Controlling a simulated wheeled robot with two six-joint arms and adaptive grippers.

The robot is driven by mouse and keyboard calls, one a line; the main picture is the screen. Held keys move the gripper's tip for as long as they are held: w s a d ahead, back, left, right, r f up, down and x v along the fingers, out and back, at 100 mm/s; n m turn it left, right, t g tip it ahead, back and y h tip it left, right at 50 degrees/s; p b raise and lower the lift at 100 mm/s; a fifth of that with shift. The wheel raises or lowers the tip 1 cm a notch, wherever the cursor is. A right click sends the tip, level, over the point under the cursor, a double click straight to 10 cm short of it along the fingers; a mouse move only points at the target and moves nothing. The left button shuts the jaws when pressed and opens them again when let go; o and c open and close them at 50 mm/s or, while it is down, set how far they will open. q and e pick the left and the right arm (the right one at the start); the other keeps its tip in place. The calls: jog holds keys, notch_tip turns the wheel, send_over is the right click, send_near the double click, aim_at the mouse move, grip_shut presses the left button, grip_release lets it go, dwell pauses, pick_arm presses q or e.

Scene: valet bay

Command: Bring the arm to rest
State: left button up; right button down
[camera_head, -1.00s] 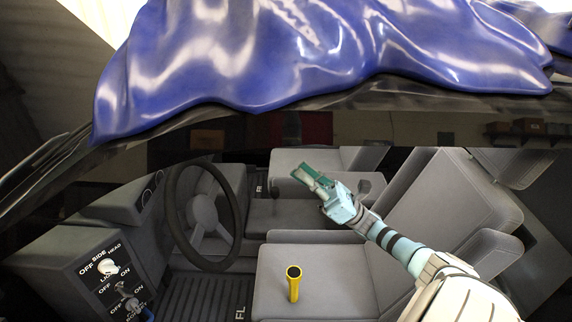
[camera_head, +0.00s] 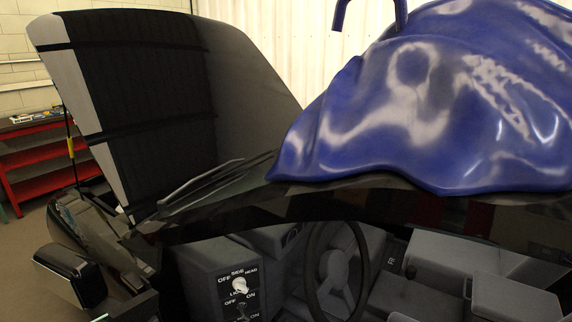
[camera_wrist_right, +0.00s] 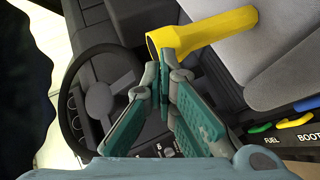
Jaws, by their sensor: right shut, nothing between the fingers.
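My right gripper (camera_wrist_right: 166,88) shows in the right wrist view, with its green fingers closed together and nothing between them. A yellow tube (camera_wrist_right: 212,32) with a dark open end shows just beyond the fingertips, by the grey seat (camera_wrist_right: 280,60). I cannot tell the gap between tube and fingers. The tube is not visible in the head view.
The steering wheel (camera_head: 337,272) and switch panel (camera_head: 236,290) are in the car. It also has a blue cover (camera_head: 420,110) on top and a raised dark panel (camera_head: 150,90). A red shelf (camera_head: 40,155) stands far left. Coloured levers (camera_wrist_right: 285,122) sit beside the seat.

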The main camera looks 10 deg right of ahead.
jog(key=s+a+f+m+g, duration=0.4)
jog(key=s+f, duration=0.4)
jog(key=s+a+f+m+g, duration=0.4)
jog(key=s+a+f, duration=0.1)
jog(key=s+f, duration=0.3)
jog(key=s+a+f+m+g, duration=0.2)
jog(key=s+a, duration=0.1)
jog(key=s, duration=0.4)
jog(key=s+a+f+m+g+y, duration=0.1)
jog(key=s+a+f+m+g, duration=0.1)
jog(key=s, duration=0.5)
jog(key=a+m, duration=0.1)
jog(key=a, duration=0.1)
jog(key=shift+a+f+g, duration=0.3)
